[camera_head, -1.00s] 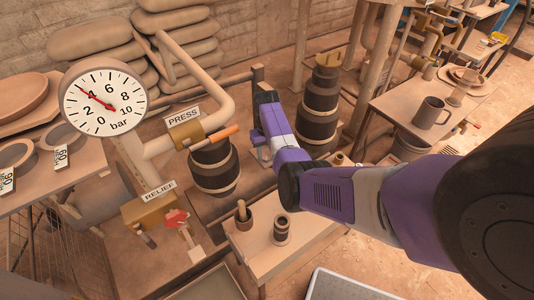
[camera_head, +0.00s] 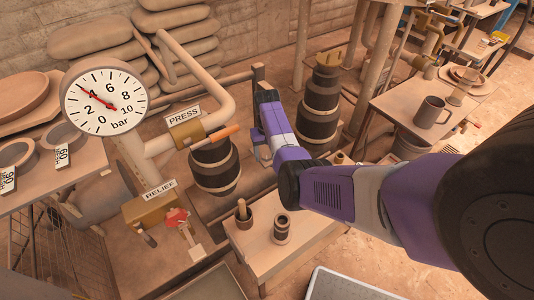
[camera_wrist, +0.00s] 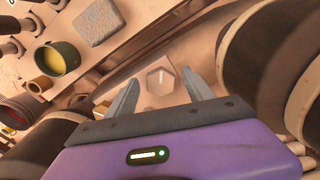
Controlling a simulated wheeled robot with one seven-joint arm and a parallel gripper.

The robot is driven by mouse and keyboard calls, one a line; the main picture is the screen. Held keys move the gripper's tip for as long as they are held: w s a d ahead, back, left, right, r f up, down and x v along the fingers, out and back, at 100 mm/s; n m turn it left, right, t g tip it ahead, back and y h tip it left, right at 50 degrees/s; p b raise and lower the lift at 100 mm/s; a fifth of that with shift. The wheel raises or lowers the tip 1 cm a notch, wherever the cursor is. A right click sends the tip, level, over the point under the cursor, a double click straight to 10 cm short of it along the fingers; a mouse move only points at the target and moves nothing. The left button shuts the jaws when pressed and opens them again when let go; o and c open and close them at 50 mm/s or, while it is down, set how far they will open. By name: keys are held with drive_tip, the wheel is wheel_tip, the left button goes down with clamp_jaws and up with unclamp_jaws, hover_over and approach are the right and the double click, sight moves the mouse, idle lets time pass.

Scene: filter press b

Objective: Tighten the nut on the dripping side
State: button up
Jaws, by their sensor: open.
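In the wrist view a pale hexagonal nut (camera_wrist: 160,79) lies between the two finger tips of my gripper (camera_wrist: 160,76). The fingers are spread, with a gap to the nut on each side; whether they are level with it I cannot tell. I see no drip clearly, so I cannot tell which side drips.
A pressure gauge (camera_head: 103,100) reads about 4 bar. An orange-handled PRESS valve (camera_head: 222,133) and a red RELIEF valve (camera_head: 176,217) are at the left. A bench (camera_head: 268,262) with small pots is in front. A table with a mug (camera_head: 432,112) is at the right.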

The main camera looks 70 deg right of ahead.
sight(268, 160)
drive_tip(key=shift+r+p, duration=0.6)
drive_tip(key=shift+r, duration=3.3)
